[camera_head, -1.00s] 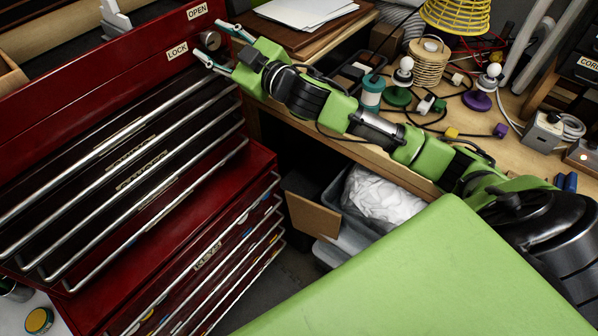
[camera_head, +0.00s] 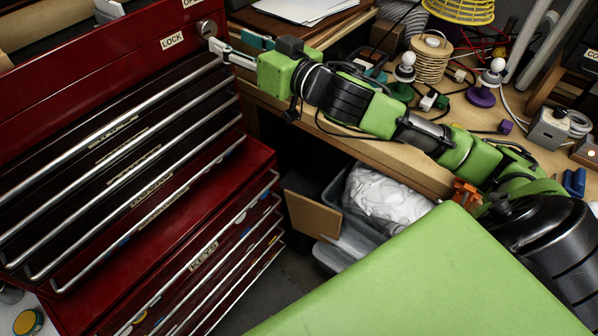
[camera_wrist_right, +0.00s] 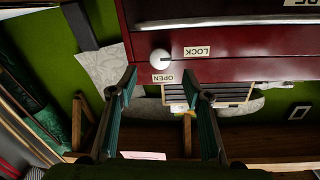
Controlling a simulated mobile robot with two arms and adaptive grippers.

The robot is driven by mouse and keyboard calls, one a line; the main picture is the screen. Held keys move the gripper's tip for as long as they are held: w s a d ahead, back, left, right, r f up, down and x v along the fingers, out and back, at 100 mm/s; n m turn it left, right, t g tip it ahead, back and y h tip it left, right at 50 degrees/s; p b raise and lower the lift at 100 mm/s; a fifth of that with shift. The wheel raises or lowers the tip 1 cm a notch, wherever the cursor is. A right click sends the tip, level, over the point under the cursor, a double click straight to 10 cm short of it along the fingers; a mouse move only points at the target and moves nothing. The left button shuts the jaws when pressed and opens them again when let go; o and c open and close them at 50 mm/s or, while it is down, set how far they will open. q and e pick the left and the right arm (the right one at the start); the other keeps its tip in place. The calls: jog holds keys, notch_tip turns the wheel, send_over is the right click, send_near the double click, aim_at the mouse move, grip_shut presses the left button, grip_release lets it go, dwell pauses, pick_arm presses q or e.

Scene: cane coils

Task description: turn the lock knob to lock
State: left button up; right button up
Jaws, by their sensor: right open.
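The lock knob (camera_head: 207,28) is a small round metal knob on the upper front of the red tool cabinet (camera_head: 75,75), near its right edge. In the right wrist view it shows as a pale round knob (camera_wrist_right: 160,59). A LOCK label (camera_head: 172,41) is beside it, and an OPEN label (camera_head: 193,2) is partly cut off at the top edge. My right gripper (camera_head: 227,45) is just below and right of the knob. In the right wrist view its two fingers (camera_wrist_right: 160,82) are spread with nothing between them, and the knob is ahead of the gap. Contact cannot be told. My left gripper is out of view.
Drawers with long metal handles (camera_head: 110,125) lie below the knob. A grey bin (camera_head: 345,232) with white plastic stands beneath.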

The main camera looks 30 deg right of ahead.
jog(key=b+v, duration=0.2)
jog(key=v, duration=0.4)
jog(key=w+d+f+m+g+h+b, duration=0.1)
jog(key=w+d+f+h, duration=0.15)
jog(key=f, duration=0.65)
jog(key=w+d+f+g+h, duration=0.1)
jog(key=d+f, duration=0.2)
jog(key=f, duration=0.5)
jog(key=s+d+f+g+h, duration=0.1)
jog(key=s+f+g, duration=0.1)
jog(key=f, duration=0.8)
jog(key=s+d+f+g+b, duration=0.1)
jog(key=d+f+g, duration=0.1)
jog(key=f, duration=0.9)
jog(key=shift+s+m+h, duration=0.3)
jog(key=shift+s+h, duration=0.05)
jog(key=shift+s, duration=0.05)
jog(key=shift+a, duration=0.1)
